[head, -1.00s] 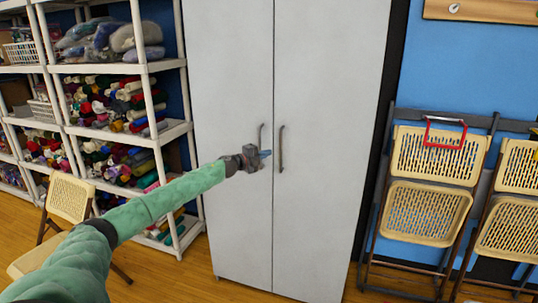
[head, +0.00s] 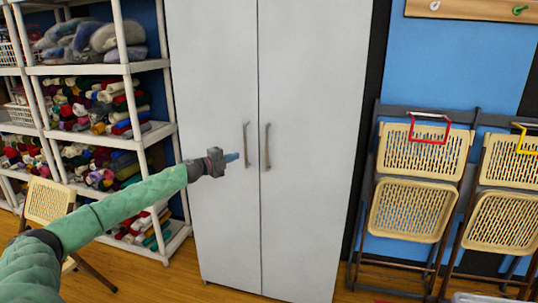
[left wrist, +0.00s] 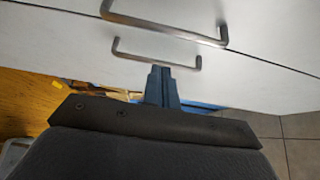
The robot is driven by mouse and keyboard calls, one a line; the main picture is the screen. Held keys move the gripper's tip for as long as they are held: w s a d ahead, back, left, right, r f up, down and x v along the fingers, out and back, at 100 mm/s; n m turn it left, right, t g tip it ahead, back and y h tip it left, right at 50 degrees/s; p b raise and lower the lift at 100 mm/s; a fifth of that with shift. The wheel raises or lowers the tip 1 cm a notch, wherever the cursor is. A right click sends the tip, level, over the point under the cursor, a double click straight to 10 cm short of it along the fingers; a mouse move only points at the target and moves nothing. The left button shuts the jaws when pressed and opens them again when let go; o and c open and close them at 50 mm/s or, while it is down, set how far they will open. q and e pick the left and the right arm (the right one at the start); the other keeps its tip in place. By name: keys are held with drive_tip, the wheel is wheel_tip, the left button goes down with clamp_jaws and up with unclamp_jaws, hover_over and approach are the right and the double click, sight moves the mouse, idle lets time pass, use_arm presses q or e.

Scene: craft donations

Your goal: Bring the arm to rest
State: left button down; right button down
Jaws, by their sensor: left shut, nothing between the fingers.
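My left arm (head: 125,205) comes in from the lower left in the head view, in a green sleeve. My left gripper (head: 236,157) is at its end, shut and empty, in front of the left door of a tall grey cabinet (head: 215,80). Its blue fingers point toward the left door handle (head: 247,145). In the left wrist view the shut fingers (left wrist: 161,80) show just below the nearer handle (left wrist: 155,54). I cannot tell whether they touch it. Both cabinet doors look closed. My right gripper is not in view.
A white shelf rack (head: 150,133) with yarn and fabric stands left of the cabinet. A tan chair (head: 48,203) stands at the lower left, near my arm. Folding chairs (head: 412,208) hang at the right against a blue wall. Some wood floor shows in front of the cabinet.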

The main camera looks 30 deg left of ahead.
use_arm(q)
drive_tip(key=shift+a+r, duration=0.1)
drive_tip(key=a+r+n+y, duration=0.45)
drive_tip(key=n+y, duration=0.35)
drive_tip(key=y, duration=0.2)
drive_tip(key=s+d+f+n+g, duration=0.3)
drive_tip(key=s+d+f, duration=0.45)
drive_tip(key=d, duration=0.35)
drive_tip(key=s+d+f+n+g, duration=0.25)
drive_tip(key=s+d+f, duration=0.35)
drive_tip(key=d+f, duration=0.45)
drive_tip(key=s+d+f+n+g, duration=0.2)
drive_tip(key=s+d+f+g, duration=0.2)
drive_tip(key=s+d+f, duration=0.55)
drive_tip(key=s+d+f+n+g+h, duration=0.1)
drive_tip(key=s+d+f, duration=0.3)
drive_tip(key=s+d, duration=0.6)
drive_tip(key=s+d+f+n+g+h, duration=0.1)
drive_tip(key=s+d+f+g+h, duration=0.2)
drive_tip(key=s+d, duration=0.6)
drive_tip(key=s+d+f+n+g+h, duration=0.1)
drive_tip(key=s+d+f+g+h, duration=0.1)
drive_tip(key=s+d+f, duration=0.4)
drive_tip(key=s+d+h, duration=0.1)
drive_tip(key=s+d, duration=0.3)
drive_tip(key=s, duration=0.3)
drive_tip(key=shift+d+f, duration=0.3)
drive_tip(key=shift+f, duration=0.1)
